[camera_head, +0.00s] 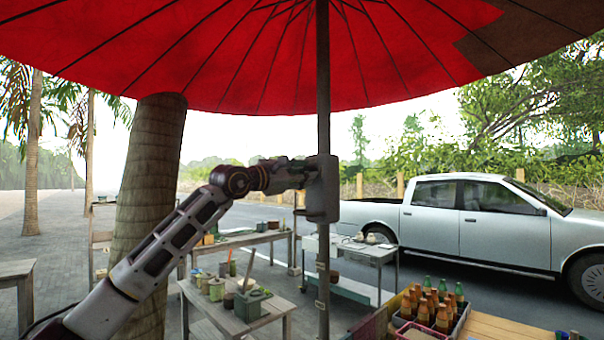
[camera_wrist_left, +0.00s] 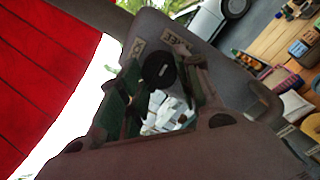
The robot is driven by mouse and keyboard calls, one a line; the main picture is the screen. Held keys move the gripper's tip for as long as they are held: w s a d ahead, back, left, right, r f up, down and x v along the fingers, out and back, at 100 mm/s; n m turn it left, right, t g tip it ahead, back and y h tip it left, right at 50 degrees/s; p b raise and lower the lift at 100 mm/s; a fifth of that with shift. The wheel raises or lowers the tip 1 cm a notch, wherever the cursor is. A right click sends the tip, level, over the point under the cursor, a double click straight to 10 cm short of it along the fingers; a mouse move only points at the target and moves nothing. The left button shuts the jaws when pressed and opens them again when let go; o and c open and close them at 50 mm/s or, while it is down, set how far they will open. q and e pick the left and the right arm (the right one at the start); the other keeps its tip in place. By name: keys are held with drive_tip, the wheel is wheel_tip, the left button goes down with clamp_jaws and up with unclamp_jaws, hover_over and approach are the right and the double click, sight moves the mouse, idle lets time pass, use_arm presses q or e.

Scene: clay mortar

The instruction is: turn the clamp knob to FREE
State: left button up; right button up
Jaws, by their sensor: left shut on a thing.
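The clamp (camera_head: 321,203) is a grey housing on the dark umbrella pole (camera_head: 323,80), near the middle of the head view. My left gripper (camera_head: 306,170) reaches its left side. In the left wrist view, the round black clamp knob (camera_wrist_left: 160,69) sits on the grey clamp face (camera_wrist_left: 205,52), between the fingers of my left gripper (camera_wrist_left: 163,80), which is shut on it. Two pale labels are on the face: one to the right of the knob (camera_wrist_left: 177,41) seems to read FREE, and one at upper left (camera_wrist_left: 138,47) is hard to read. The knob's pointer is unclear. My right gripper is not in view.
A red umbrella canopy (camera_head: 230,55) hangs overhead. A palm trunk (camera_head: 150,170) stands left, behind my left arm. Low tables with pots (camera_head: 235,300) are below, and a crate of bottles (camera_head: 435,310) is at lower right. A silver pickup (camera_head: 490,225) is parked behind.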

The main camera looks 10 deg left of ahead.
use_arm(q)
drive_tip(key=shift+m, duration=0.3)
drive_tip(key=o, duration=1)
drive_tip(key=shift+o, duration=0.2)
drive_tip(key=shift+s+a, duration=0.1)
drive_tip(key=v, duration=1.1)
drive_tip(key=shift+s+a, duration=0.25)
drive_tip(key=shift+a, duration=0.05)
idle(0.4)
